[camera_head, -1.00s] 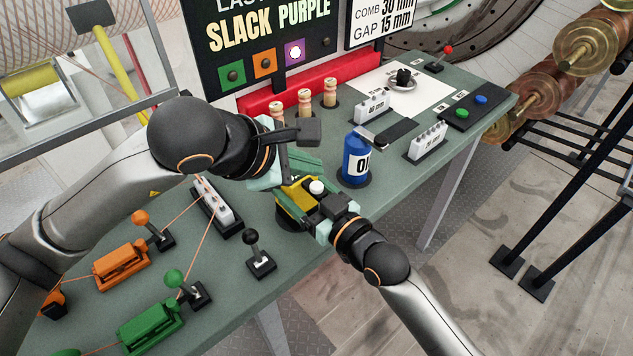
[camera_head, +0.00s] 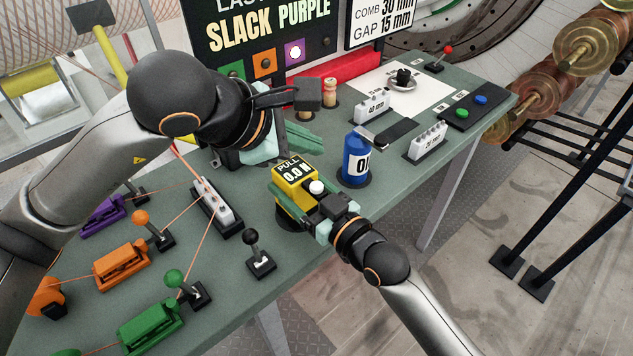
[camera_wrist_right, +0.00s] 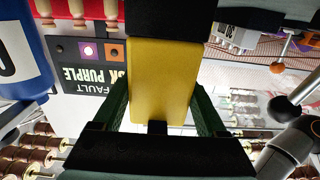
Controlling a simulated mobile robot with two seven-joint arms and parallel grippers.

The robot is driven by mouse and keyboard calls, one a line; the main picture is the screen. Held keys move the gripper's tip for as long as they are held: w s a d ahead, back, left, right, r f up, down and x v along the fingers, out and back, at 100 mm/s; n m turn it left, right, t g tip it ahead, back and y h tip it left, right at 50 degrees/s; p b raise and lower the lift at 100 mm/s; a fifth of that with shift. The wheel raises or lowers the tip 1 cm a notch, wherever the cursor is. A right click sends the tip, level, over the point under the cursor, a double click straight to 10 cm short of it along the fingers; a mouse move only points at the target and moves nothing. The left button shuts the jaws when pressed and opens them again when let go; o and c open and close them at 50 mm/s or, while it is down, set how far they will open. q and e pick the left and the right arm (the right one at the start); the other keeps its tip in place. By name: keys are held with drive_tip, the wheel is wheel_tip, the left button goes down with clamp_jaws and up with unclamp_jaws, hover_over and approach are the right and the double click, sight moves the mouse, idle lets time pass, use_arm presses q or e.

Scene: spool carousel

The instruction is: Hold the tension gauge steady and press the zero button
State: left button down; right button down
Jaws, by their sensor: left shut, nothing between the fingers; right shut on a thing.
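The yellow tension gauge (camera_head: 291,197) stands on the bench near its front edge, its black display reading "PULL 0.0 N". A white round button (camera_head: 317,187) sits on its near right side. My right gripper (camera_head: 315,206) is shut on the gauge from the front right; in the right wrist view the yellow body (camera_wrist_right: 162,85) lies between its green fingers. My left gripper (camera_head: 303,138) is shut and empty, above and behind the gauge, clear of the button. Its arm hides part of the back of the bench.
A blue can (camera_head: 356,160) stands just right of the gauge. A black-knobbed lever (camera_head: 259,255) stands at its lower left, and a white comb block (camera_head: 215,204) with orange threads to its left. Wooden pegs (camera_head: 330,92) and a red rail stand behind.

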unclamp_jaws()
